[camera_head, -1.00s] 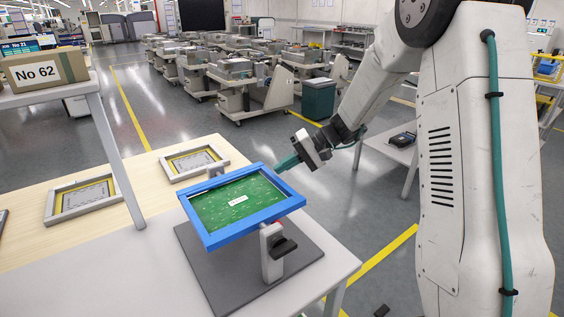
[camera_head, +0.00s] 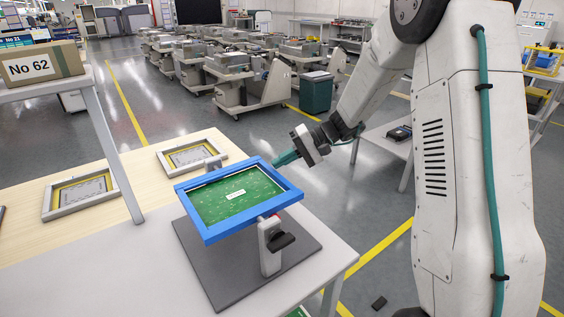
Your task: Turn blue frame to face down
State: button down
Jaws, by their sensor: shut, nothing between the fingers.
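The blue frame (camera_head: 215,239) holds a green circuit board (camera_head: 240,203) with a small white label, which faces up. The frame sits raised and slightly tilted on a stand with a dark grey base plate (camera_head: 222,287). A light post with a black knob (camera_head: 280,242) stands at its near right side, and a grey clamp (camera_head: 212,164) shows at its far side. My gripper (camera_head: 277,162) is shut and empty, with its teal fingers pointing at the frame's far right edge. I cannot tell whether the fingertips touch the frame.
Two grey frames with yellow-edged boards (camera_head: 158,155) (camera_head: 48,208) lie on the wooden tabletop. A shelf at left carries a box marked No 62 (camera_head: 38,67). Feeder trolleys (camera_head: 253,93) stand behind on open floor. A low side table (camera_head: 378,145) stands behind my arm.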

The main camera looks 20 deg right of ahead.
jog(key=s+d+r, duration=0.1)
jog(key=d+r, duration=0.7)
jog(key=shift+s+d+r, duration=0.25)
jog(key=shift+s+r, duration=0.05)
jog(key=shift+r, duration=0.05)
jog(key=s+a+r+h, duration=0.1)
jog(key=s+h, duration=0.3)
jog(key=s, duration=0.7)
jog(key=s+a+r+n+h, duration=0.1)
jog(key=s+a+h, duration=0.2)
jog(key=s, duration=0.9)
jog(key=s+a+r+h, duration=0.1)
jog(key=s+h, duration=0.4)
jog(key=s, duration=0.6)
jog(key=shift+s+a+n+g, duration=0.2)
jog(key=shift+a+n+g, duration=0.2)
jog(key=shift+a, duration=0.5)
